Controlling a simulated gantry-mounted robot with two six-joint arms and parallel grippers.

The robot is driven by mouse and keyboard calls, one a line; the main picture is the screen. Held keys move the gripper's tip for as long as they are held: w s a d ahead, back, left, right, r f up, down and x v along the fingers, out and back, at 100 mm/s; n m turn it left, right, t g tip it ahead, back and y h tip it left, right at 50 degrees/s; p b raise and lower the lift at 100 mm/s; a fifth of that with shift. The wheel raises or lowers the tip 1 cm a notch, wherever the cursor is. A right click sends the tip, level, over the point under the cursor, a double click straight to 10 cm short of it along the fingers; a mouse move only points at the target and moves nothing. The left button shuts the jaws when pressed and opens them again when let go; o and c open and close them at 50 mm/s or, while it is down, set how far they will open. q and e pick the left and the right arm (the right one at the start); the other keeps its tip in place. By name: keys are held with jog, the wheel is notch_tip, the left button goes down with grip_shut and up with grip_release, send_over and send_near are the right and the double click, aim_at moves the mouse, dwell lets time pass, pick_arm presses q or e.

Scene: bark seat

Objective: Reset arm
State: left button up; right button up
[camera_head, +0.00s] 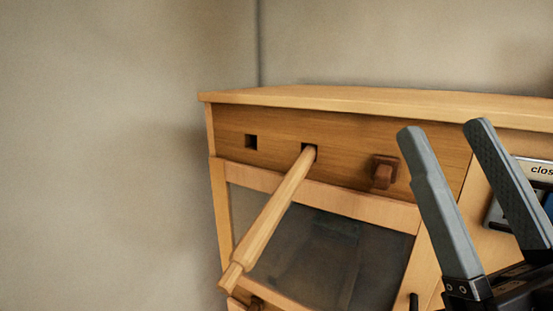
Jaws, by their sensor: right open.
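My right gripper (445,130) is at the right of the head view. Its two grey fingers point up and stand apart, with nothing between them. It is in front of the wooden cabinet (360,95), to the right of a brown square knob (383,171). A long wooden rod (270,220) sticks out from a square hole in the cabinet's upper panel and slants down to the left, apart from the gripper. My left gripper is not in view.
Below is a dark glass door (330,245) in a wooden frame. A partly hidden sign reading "clos" (541,170) is at the right edge. Plain beige wall (100,150) fills the left.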

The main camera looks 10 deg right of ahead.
notch_tip(320, 180, up, 15)
jog(key=m+p, duration=0.1)
jog(key=p, duration=1.4)
dwell(0.9)
